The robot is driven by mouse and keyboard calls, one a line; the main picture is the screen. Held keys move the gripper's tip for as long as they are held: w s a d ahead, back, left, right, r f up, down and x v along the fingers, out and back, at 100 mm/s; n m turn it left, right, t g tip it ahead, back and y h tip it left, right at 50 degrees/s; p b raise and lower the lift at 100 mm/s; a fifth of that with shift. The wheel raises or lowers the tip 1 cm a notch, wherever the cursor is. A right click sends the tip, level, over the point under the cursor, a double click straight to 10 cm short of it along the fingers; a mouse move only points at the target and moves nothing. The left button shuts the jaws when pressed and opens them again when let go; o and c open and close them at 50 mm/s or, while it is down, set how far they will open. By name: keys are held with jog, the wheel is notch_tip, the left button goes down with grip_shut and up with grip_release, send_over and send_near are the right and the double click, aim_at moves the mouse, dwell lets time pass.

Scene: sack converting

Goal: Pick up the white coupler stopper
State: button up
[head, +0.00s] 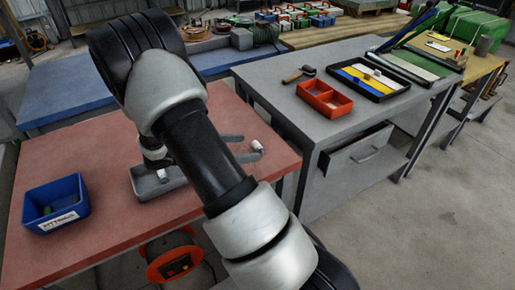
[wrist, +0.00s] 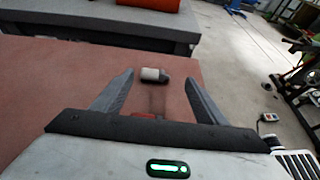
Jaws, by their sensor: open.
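The white coupler stopper (wrist: 150,73) is a small white cylinder with a dark end. It lies on its side on the red table top (wrist: 60,100), near the table's edge. In the wrist view it shows between the fingertips of my gripper (wrist: 159,77), with space on both sides. My gripper is open and empty. In the head view the stopper (head: 257,146) shows at the fingertips of my gripper (head: 251,147). I cannot tell how high the fingers are above the table.
A grey tray (head: 144,190) with a small pale item stands on the red table, partly behind my arm. A blue labelled bin (head: 67,219) stands at left. A grey bench (head: 270,75) holds a red-orange divided box (head: 324,99) and a hammer (head: 299,74). An orange reel (head: 172,262) is below.

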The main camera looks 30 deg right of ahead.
aim_at(257, 146)
jog(key=x, duration=0.2)
jog(key=b+x, duration=0.1)
jog(key=x, duration=0.1)
jog(key=shift+w+f, duration=0.15)
jog(key=shift+w, duration=0.15)
jog(key=shift+d+f, duration=0.15)
jog(key=shift+d, duration=0.4)
jog(key=shift+c, duration=0.3)
jog(key=c, duration=1.1)
